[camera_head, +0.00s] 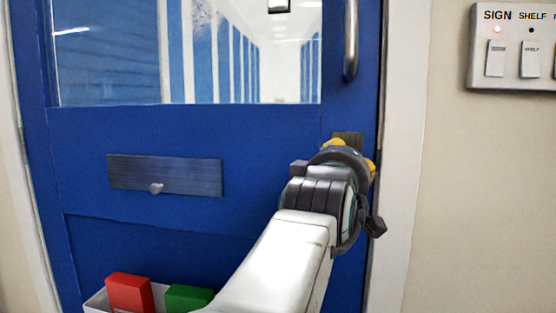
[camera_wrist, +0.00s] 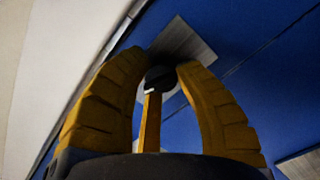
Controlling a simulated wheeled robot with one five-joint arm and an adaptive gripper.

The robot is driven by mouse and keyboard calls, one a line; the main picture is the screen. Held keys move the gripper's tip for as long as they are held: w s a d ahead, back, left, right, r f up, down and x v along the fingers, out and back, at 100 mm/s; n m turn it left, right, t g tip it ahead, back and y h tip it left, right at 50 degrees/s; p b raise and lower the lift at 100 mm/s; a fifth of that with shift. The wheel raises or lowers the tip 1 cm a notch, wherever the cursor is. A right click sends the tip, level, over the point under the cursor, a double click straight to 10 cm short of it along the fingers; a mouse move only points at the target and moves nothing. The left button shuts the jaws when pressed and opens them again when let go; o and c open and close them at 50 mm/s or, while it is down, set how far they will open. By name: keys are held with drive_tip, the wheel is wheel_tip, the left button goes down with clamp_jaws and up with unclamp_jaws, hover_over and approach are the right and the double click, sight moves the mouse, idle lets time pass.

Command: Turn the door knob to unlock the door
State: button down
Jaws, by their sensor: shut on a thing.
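A blue door (camera_head: 250,135) with a glass pane fills the middle of the head view. My gripper (camera_head: 350,153) is at the door's right edge, below the pull handle, in front of a grey plate (camera_head: 347,136). In the wrist view my gripper's yellow fingers (camera_wrist: 162,64) are closed around a small dark knob (camera_wrist: 160,79) on that plate (camera_wrist: 182,43). A narrow yellow bar (camera_wrist: 150,122) shows below the knob between the fingers; I cannot tell what it belongs to. In the head view my gripper hides the knob. The door looks closed in its frame.
A metal pull handle (camera_head: 350,40) hangs above my gripper. A grey plate with a small round stud (camera_head: 165,177) is on the door to the left. A white bin (camera_head: 98,300) holds a red block (camera_head: 130,293) and a green block (camera_head: 189,298). A switch panel (camera_head: 515,47) is on the right wall.

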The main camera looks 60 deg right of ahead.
drive_tip(key=shift+r+n+h, duration=0.2)
drive_tip(key=shift+n+h, duration=0.1)
drive_tip(key=shift+n, duration=2)
drive_tip(key=c, duration=0.9)
unclamp_jaws()
drive_tip(key=shift+f, duration=0.15)
